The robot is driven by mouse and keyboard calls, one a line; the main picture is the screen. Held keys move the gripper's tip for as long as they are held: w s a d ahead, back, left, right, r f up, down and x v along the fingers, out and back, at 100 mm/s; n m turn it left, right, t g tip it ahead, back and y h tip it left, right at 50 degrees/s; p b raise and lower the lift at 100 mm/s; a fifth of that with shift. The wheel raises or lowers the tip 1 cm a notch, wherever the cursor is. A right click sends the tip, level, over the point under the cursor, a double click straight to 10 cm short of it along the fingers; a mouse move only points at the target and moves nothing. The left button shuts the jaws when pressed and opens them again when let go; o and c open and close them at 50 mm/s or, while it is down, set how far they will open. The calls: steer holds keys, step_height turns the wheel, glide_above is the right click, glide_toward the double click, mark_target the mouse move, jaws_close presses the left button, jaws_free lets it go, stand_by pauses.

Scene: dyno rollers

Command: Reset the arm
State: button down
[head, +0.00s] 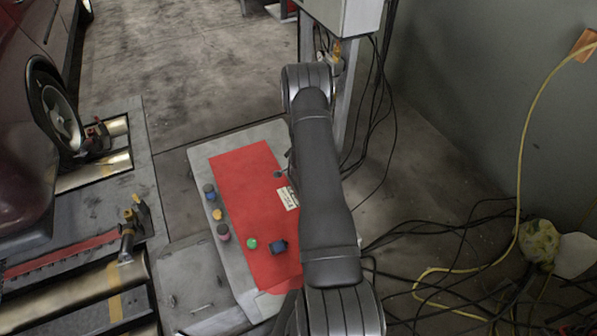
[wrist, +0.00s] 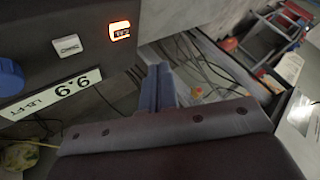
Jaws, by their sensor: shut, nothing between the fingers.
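My arm (head: 322,170) reaches up through the middle of the head view, over the right side of a red panel (head: 240,185). My gripper is not visible in the head view. In the wrist view my gripper (wrist: 158,88) shows two bluish fingers pressed together, with nothing between them. A dark panel (wrist: 75,75) fills the left of the wrist view, beside the fingers. It carries a blue knob (wrist: 8,78), a white switch (wrist: 68,46), an orange-lit switch (wrist: 120,31) and a label (wrist: 52,97) reading 9.9 LB-FT.
On the panel's left and lower area are a blue knob (head: 209,191), a yellow one (head: 216,214), a pinkish one (head: 223,231), a green button (head: 252,243) and a dark blue block (head: 278,247). A grey box (head: 345,14) stands behind. Cables (head: 440,240) lie right; rollers and a car are left.

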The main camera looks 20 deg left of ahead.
steer(key=shift+f, duration=0.1)
steer(key=shift+f, duration=0.85)
step_height(320, 180, up, 6)
steer(key=shift+f, duration=0.15)
steer(key=shift+f, duration=0.1)
